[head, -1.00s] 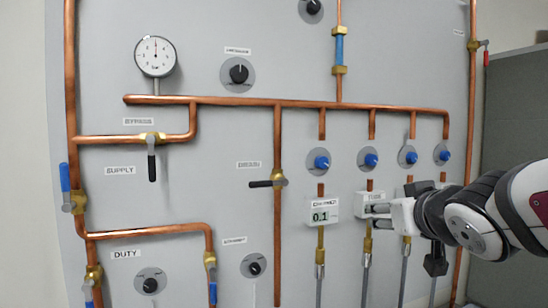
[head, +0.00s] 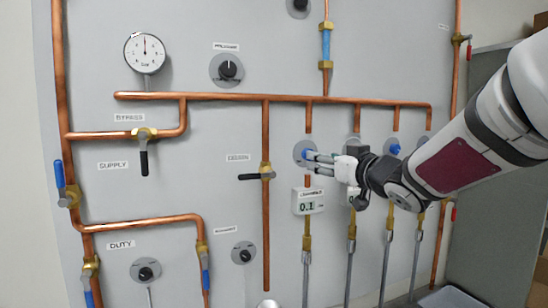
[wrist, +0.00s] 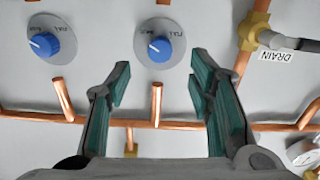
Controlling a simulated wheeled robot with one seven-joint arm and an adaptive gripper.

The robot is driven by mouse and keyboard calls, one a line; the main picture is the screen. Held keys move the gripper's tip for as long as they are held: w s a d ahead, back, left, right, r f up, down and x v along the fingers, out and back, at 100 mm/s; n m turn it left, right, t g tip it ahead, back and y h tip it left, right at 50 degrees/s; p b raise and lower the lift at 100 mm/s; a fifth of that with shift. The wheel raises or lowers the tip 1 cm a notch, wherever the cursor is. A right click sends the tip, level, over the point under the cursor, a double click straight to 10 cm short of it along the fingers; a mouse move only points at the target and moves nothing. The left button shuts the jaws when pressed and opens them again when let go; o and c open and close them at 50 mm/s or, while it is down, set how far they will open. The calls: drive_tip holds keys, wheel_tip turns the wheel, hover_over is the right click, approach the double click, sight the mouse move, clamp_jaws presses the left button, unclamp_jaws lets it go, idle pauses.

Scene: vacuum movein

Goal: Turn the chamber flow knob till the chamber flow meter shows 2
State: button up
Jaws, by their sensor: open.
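The chamber flow knob is the leftmost blue knob (head: 307,154) of a row on the wall panel, partly covered by my fingers in the head view. It also shows in the wrist view as a blue knob (wrist: 159,49) with a white pointer mark on a grey dial. The chamber flow meter (head: 308,201), a white box below it, reads 0.1. My gripper (head: 318,161) is in front of this knob, coming from the right. In the wrist view my gripper (wrist: 160,68) is open, with its fingertips on either side of the knob and apart from it.
A second blue knob (wrist: 53,44) sits left in the wrist view. The drain valve (head: 258,176) has a black lever left of the chamber column. A copper pipe (head: 270,98) runs above the knobs, with short drops to each.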

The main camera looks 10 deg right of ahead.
drive_tip(key=x, duration=0.6)
drive_tip(key=shift+w, duration=0.1)
clamp_jaws()
